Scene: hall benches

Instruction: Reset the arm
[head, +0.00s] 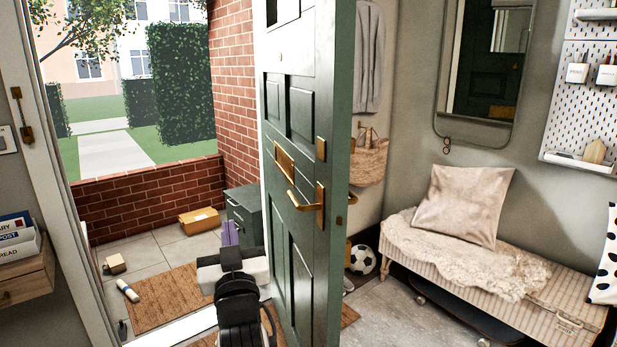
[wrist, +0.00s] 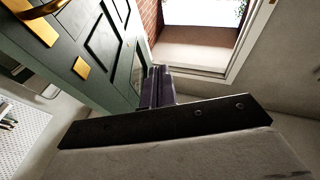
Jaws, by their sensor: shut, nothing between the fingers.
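My arm reaches forward at the bottom middle of the head view, in front of the open doorway. My gripper (head: 230,233) has purple-grey fingers and points away from me, close to the left of the green door. In the wrist view the fingers (wrist: 157,87) lie together, shut and empty. The green door (head: 302,130) stands ajar, with a brass lever handle (head: 303,202) on its face. My gripper is apart from the handle, lower and to its left. The wrist view shows the door's panels at upper left.
Outside are a doormat (head: 165,300), a cardboard parcel (head: 199,220), a white roll (head: 127,291) and a grey-green box (head: 240,205) by a brick wall. Inside right are a bench (head: 455,262), a football (head: 361,259) and a skateboard. A drawer unit (head: 25,277) stands left.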

